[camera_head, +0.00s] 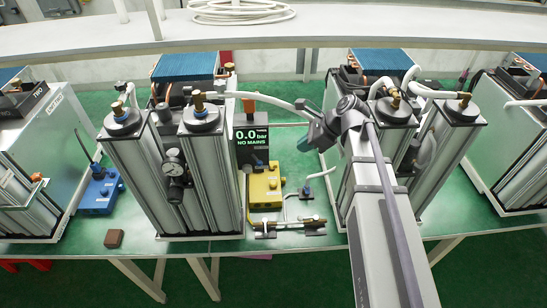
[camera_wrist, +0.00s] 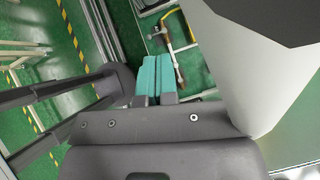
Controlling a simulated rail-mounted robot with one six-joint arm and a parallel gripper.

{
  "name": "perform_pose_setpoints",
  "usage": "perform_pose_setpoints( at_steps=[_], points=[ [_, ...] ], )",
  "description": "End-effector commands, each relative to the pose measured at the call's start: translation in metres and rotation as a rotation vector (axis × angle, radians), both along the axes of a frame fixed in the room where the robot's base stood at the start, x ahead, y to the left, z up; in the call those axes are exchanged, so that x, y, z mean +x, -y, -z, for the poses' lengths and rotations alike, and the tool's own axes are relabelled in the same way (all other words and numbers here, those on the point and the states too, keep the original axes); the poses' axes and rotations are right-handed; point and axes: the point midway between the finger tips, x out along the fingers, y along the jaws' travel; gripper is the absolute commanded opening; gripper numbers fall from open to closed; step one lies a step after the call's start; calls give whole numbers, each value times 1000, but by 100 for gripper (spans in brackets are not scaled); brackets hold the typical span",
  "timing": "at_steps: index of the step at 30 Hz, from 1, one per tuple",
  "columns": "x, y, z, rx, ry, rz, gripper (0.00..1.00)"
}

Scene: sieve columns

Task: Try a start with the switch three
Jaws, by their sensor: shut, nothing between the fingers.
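My gripper (camera_head: 304,143) hangs over the green bench, right of a black display (camera_head: 252,146) reading "0.0 bar NO MAINS". In the wrist view its two teal fingers (camera_wrist: 156,66) are together, with nothing between them. A yellow control box (camera_head: 263,186) with small knobs stands below the display, left of my gripper and apart from it. A blue control box (camera_head: 99,192) with a lever stands further left. I cannot read a number three on any switch, so I cannot tell which one is switch three.
Twin silver columns (camera_head: 168,170) with a gauge stand left of the yellow box. More columns (camera_head: 440,135) stand right, partly behind my arm. Brass pipe fittings (camera_head: 290,224) lie in front of the yellow box. A brown block (camera_head: 114,238) lies near the front edge.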

Motion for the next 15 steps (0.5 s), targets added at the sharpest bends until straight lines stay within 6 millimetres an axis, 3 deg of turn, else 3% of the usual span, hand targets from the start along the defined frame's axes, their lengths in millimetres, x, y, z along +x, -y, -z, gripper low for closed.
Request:
perform_pose_setpoints(
  at_steps=[5,15],
  points=[
    [1,-11,19,-1,0,-4,0],
    [8,-57,79,-1,1,-4,0]
  ],
)
